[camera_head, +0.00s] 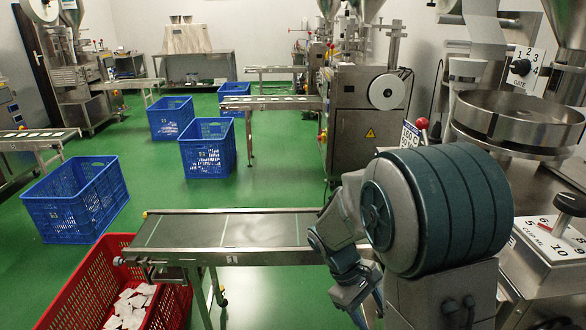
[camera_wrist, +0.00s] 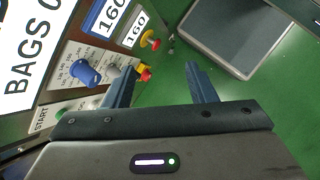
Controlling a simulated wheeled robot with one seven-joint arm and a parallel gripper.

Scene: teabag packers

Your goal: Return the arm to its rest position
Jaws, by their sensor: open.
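My arm (camera_head: 430,210) fills the lower right of the head view, with its thick dark-green joint in front of a packing machine. A lower grey link bends down over the right end of the near conveyor. My gripper's fingers are not clearly seen there. In the wrist view my gripper (camera_wrist: 158,78) is open, its two blue-grey fingers apart with nothing between them. A control panel (camera_wrist: 75,55) lies beyond the left finger, with a blue knob (camera_wrist: 83,73), counter displays and a yellow-and-red button (camera_wrist: 149,40). I cannot tell whether the finger touches the panel.
The near conveyor (camera_head: 225,231) is empty of bags. A red crate (camera_head: 100,262) with white packets stands at its left end. Blue crates (camera_head: 75,205) stand on the green floor (camera_head: 165,205). A metal bowl (camera_head: 520,118) and a dial box (camera_head: 550,245) crowd the right side.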

